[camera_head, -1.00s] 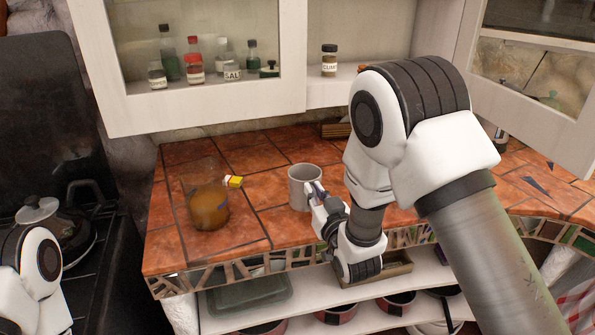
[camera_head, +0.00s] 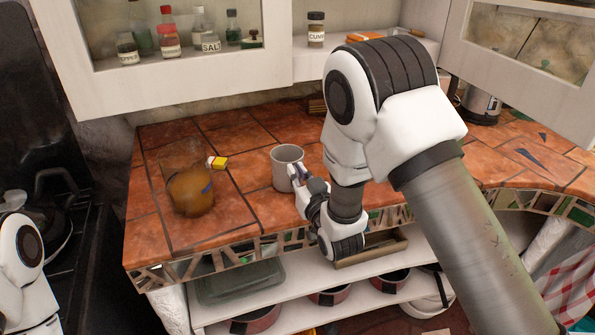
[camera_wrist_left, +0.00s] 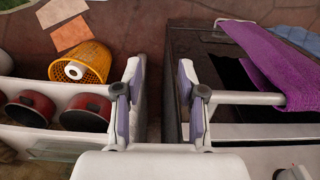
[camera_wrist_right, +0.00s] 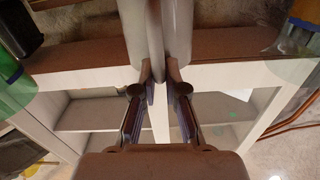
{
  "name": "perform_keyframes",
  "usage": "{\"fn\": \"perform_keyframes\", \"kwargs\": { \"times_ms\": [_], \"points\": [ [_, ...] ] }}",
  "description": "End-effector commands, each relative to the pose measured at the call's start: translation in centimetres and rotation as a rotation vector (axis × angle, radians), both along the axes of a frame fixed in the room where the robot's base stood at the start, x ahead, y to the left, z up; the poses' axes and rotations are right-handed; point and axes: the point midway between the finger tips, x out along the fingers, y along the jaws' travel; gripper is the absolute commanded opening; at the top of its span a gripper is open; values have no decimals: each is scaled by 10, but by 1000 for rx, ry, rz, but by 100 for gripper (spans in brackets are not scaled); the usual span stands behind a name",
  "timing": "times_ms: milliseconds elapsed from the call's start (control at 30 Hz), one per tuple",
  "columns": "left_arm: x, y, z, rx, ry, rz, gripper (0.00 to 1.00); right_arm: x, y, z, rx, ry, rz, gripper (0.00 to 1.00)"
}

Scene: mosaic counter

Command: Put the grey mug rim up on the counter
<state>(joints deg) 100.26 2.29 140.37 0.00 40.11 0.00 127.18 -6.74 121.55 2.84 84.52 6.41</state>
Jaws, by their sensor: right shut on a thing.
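The grey mug (camera_head: 286,165) is upright with its opening up, at the counter's middle in the head view. Whether its base touches the counter (camera_head: 235,205) or is just above, I cannot tell. My right gripper (camera_head: 296,179) is shut on the mug at its near right side. In the right wrist view the fingers (camera_wrist_right: 160,75) close on a grey part of the mug (camera_wrist_right: 176,25) at the top. My left gripper (camera_wrist_left: 163,85) is open and empty in the left wrist view, away from the mug; in the head view only part of its arm shows.
A wall cabinet with spice jars (camera_head: 169,42) hangs behind. Bare tiles lie between the box and the mug. A stove (camera_head: 75,240) is at the left.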

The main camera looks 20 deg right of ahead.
Motion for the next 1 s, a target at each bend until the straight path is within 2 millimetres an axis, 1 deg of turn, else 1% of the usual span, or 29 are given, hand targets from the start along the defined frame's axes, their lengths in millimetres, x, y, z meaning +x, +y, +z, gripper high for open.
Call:
{"fn": "perform_keyframes", "kwargs": {
  "times_ms": [267, 633, 667, 700, 733, 1000],
  "points": [
    [0, 0, 0, 0, 0, 0, 40, 0, 0, 1, 0, -2, 0, 0],
    [0, 0, -7, 0, 0, 0, 40, 0, 0, -7, 0, -2, 0, 0],
    [0, 0, -6, 0, 0, 0, 40, 0, 0, -6, 0, -2, 0, 18],
    [0, 0, -5, 0, 0, 0, 40, 0, 0, -6, 0, -2, 0, 32],
    [0, 0, -5, 0, 0, 0, 40, 0, 0, -6, 0, -2, 0, 40],
    [0, 0, -5, 0, 0, 0, 40, 0, 0, -7, 0, 1, 0, 40]
  ]
}}
